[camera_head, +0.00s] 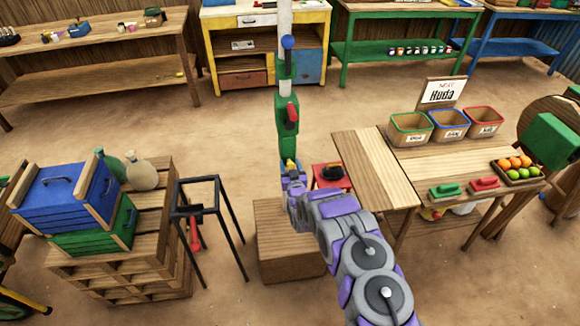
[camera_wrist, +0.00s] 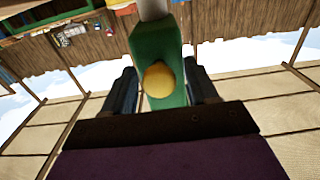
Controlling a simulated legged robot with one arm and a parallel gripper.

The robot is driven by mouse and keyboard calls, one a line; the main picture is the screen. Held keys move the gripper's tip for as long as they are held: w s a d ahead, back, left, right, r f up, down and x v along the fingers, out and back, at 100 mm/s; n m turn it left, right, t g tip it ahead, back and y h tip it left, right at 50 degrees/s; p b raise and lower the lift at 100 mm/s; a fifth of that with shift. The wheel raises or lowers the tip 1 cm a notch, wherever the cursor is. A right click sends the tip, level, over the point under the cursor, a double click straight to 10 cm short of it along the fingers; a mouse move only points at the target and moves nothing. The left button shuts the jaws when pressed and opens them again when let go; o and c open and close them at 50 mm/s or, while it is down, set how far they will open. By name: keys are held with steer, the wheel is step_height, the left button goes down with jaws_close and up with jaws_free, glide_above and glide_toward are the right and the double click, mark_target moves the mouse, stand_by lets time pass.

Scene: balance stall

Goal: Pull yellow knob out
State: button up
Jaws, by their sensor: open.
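The yellow knob (camera_wrist: 158,79) is a round ball on the face of a green post section (camera_wrist: 161,45) in the wrist view. In the head view the yellow knob (camera_head: 290,164) shows only as a small patch low on the green post (camera_head: 283,140), partly hidden by my gripper. My gripper (camera_wrist: 161,88) is open, with one dark finger on each side of the knob and post. Gaps show between the fingers and the knob. In the head view my gripper (camera_head: 292,174) is at the post's lower part.
A red knob (camera_head: 292,112) and a blue knob (camera_head: 288,42) sit higher on the post. A wooden box (camera_head: 290,262) stands below. A black metal stand (camera_head: 181,212) is left of it. A wooden table (camera_head: 375,165) with bins is at the right.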

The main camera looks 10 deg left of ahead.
steer(key=shift+w, duration=0.15)
jaws_close()
stand_by(0.5)
